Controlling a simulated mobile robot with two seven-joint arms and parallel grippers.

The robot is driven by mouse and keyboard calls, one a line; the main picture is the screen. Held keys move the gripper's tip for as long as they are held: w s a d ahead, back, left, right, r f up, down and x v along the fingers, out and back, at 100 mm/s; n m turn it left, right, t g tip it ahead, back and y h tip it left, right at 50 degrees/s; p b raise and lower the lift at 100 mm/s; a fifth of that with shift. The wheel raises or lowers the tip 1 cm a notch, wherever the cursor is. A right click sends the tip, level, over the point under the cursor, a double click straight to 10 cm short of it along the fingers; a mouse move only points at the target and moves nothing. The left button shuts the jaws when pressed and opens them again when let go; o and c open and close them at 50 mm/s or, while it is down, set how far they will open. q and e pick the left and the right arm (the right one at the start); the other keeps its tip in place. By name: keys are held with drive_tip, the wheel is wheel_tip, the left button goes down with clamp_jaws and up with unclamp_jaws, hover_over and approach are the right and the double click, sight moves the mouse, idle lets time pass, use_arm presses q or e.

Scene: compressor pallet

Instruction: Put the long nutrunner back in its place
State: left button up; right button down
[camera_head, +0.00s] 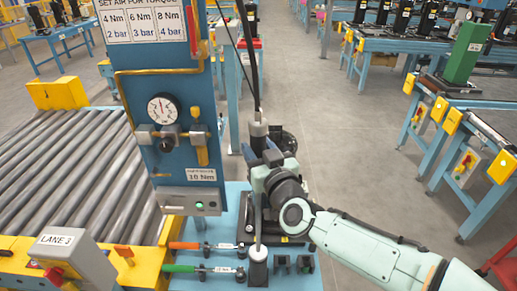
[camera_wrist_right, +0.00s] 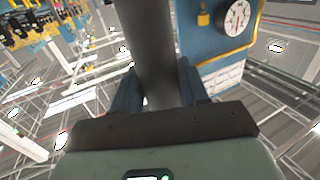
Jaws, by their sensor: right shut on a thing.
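The long nutrunner (camera_head: 258,130) hangs upright below a dark hose. My right gripper (camera_head: 262,168) is shut around its body. In the right wrist view, the dark round body (camera_wrist_right: 155,55) stands between the two blue fingers of the gripper (camera_wrist_right: 158,88). A thin light shaft (camera_head: 258,222) shows below my wrist and lines up with a grey cylindrical holder (camera_head: 257,270) on the blue bench. I cannot tell whether the shaft enters the holder or passes in front of it. My wrist hides the middle of the tool. My left gripper is not in view.
A blue column (camera_head: 170,95) with a gauge stands close left of the tool.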

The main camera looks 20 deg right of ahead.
drive_tip(key=shift+f+b, duration=0.25)
drive_tip(key=shift+b, duration=0.2)
drive_tip(key=shift+c, duration=2.4)
unclamp_jaws()
drive_tip(key=shift+f, duration=0.4)
drive_tip(key=shift+s+r, duration=0.1)
drive_tip(key=shift+s, duration=0.35)
drive_tip(key=s+d, duration=0.1)
drive_tip(key=s, duration=1.1)
drive_tip(key=shift+s+d+r, duration=0.2)
drive_tip(key=shift+s+d, duration=0.05)
drive_tip(key=shift+s, duration=0.05)
